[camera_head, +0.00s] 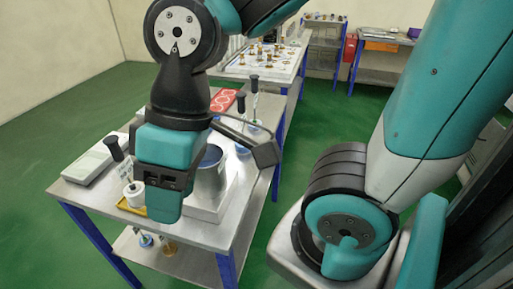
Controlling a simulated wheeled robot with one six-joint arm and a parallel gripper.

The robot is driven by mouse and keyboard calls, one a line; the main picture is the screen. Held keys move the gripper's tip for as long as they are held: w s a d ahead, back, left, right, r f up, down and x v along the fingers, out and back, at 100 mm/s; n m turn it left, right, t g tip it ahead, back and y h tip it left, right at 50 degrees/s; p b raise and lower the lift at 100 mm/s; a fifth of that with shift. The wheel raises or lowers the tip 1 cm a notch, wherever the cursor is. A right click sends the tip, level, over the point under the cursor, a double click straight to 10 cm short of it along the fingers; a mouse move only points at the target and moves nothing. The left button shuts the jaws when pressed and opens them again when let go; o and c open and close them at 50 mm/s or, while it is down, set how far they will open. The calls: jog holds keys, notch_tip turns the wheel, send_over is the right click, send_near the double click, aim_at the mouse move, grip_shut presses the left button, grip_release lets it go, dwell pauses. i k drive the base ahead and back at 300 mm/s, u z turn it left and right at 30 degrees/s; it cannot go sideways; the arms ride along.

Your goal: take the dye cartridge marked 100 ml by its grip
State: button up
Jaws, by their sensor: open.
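Several cartridges with dark knob grips stand on the metal bench. One cartridge (126,170) with a dark grip (113,147) is at the left, partly hidden behind my gripper. Two more clear ones, with dark grips (240,101) and (254,84), stand at the right, behind my arm's end. I cannot read any volume marks, so I cannot tell which is the 100 ml one. My gripper (166,200) points down over the front of the bench, open, with nothing visible in it. Its fingertips are not clear from this side.
A grey metal cylinder (211,176) stands close right of my gripper. A white flat device (88,163) lies at left, beside a white round pot (134,194) on a yellow tray (128,207). A red rack (222,100) is behind. Green floor is free left of the bench.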

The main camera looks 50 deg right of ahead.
aim_at(242, 102)
jog(key=k, duration=0.15)
jog(key=z, duration=2.4)
jog(key=i, duration=1.55)
jog(key=u, duration=2.55)
